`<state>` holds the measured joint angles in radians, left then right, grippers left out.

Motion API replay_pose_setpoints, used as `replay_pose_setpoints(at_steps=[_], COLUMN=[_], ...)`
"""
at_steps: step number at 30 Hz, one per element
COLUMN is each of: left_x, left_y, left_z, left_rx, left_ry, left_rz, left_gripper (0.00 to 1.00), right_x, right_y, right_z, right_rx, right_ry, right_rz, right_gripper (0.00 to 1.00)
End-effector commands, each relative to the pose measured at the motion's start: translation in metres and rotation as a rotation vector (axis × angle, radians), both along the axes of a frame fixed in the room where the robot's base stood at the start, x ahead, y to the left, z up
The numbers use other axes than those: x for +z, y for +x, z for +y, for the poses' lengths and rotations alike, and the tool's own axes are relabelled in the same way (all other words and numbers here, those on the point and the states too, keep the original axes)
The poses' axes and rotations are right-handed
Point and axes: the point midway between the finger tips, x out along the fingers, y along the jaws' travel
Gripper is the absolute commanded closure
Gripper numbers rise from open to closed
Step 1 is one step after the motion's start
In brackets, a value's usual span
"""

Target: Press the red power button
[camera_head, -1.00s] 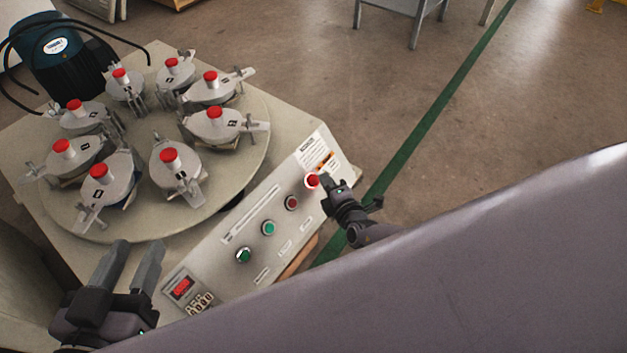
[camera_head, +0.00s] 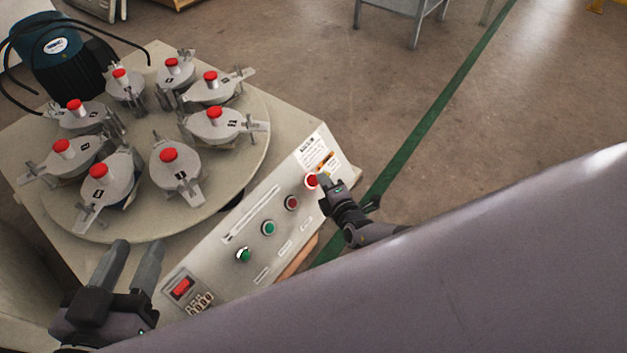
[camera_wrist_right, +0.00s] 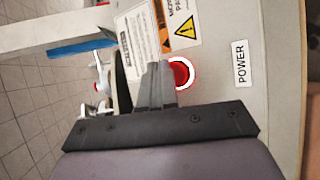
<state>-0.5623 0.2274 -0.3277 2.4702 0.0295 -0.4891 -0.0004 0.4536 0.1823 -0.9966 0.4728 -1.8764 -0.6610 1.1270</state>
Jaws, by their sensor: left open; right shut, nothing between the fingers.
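The red power button (camera_head: 311,181) sits at the upper right end of the machine's sloped control panel (camera_head: 250,235). In the right wrist view the red button (camera_wrist_right: 182,73) has a pale ring around it, and a POWER label (camera_wrist_right: 241,63) is to its right. My right gripper (camera_head: 321,180) is shut and empty, with its fingertips right at the button's edge; I cannot tell whether they touch it. In the right wrist view the shut fingers (camera_wrist_right: 158,70) are just left of the button. My left gripper (camera_head: 138,246) is open and empty near the panel's lower left end.
A round turntable (camera_head: 140,140) with several red-topped clamps lies behind. A blue motor (camera_head: 58,52) stands at the back left. Open floor is to the right.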

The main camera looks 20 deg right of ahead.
Motion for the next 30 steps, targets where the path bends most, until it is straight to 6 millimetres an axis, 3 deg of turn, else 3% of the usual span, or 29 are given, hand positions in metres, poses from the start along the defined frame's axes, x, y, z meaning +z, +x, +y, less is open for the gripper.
replay_pose_setpoints(at_steps=[26,30], left_x=[0.006,0.016], left_y=[0.000,0.000], left_z=[0.000,0.000], left_rx=[0.002,0.002], left_ry=[-0.002,-0.002], left_rz=[0.004,0.003], left_gripper=[0.57,0.57], right_x=[0.006,0.015], right_y=[-0.007,-0.013], right_z=[-0.004,-0.008], right_rx=[0.001,0.001], right_ry=[0.000,0.001], right_rz=[0.001,0.000], right_gripper=[1.00,1.00])
